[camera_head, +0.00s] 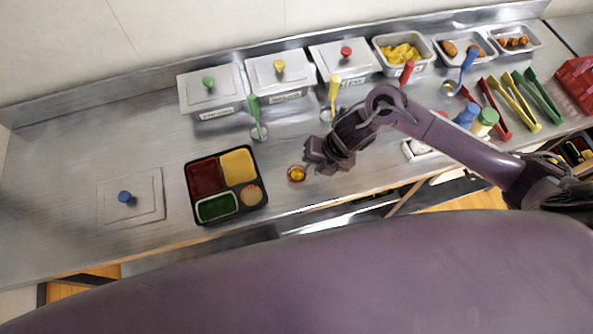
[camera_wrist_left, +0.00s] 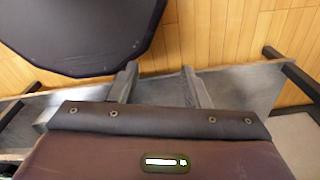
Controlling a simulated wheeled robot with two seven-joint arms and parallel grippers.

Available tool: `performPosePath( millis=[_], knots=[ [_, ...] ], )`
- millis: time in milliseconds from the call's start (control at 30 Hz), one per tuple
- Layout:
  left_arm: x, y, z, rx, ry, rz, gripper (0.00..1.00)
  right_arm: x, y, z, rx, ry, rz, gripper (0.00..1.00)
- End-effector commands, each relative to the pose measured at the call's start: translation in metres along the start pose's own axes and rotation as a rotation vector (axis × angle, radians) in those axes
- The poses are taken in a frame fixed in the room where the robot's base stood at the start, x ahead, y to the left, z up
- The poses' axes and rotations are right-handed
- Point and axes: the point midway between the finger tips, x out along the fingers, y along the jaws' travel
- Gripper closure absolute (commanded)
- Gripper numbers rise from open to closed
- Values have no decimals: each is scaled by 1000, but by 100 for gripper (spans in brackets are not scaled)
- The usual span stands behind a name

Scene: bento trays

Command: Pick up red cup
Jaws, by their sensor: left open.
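A small red cup (camera_head: 297,174) with yellow contents stands on the steel counter, just right of the black bento tray (camera_head: 227,217). My right gripper (camera_head: 308,164) is low over the counter, just to the right of the cup and very close to it. Its fingertips are small and dark here, so I cannot tell whether they are apart or touch the cup. My left gripper (camera_wrist_left: 157,72) shows in the left wrist view with its two fingers apart and nothing between them. It is outside the head view.
Lidded steel containers (camera_head: 280,76) line the back, with a pan of yellow food (camera_head: 402,52) beside them. Green, yellow and red-handled ladles stand in front. Tongs (camera_head: 515,100) and capped bottles (camera_head: 484,122) are at the right. A flat lid (camera_head: 143,197) lies left of the tray.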

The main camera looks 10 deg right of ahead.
Motion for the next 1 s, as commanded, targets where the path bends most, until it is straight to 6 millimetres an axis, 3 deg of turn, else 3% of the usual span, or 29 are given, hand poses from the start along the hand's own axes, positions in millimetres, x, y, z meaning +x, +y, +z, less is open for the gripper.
performPosePath(
  millis=[167,333,533,667,1000],
  knots=[
    [-12,1,6,0,-9,1,58,26,3,0,4,3,0,85],
    [-12,-1,-7,-1,9,-1,58,41,3,1,1,0,1,85],
    [-13,-3,-24,-1,34,-4,58,42,2,1,0,-1,1,85],
    [-12,-3,-21,-1,29,-4,58,42,2,1,0,-1,1,100],
    [-12,-2,-10,-1,13,-2,58,42,2,1,0,-1,1,100]
  ],
)
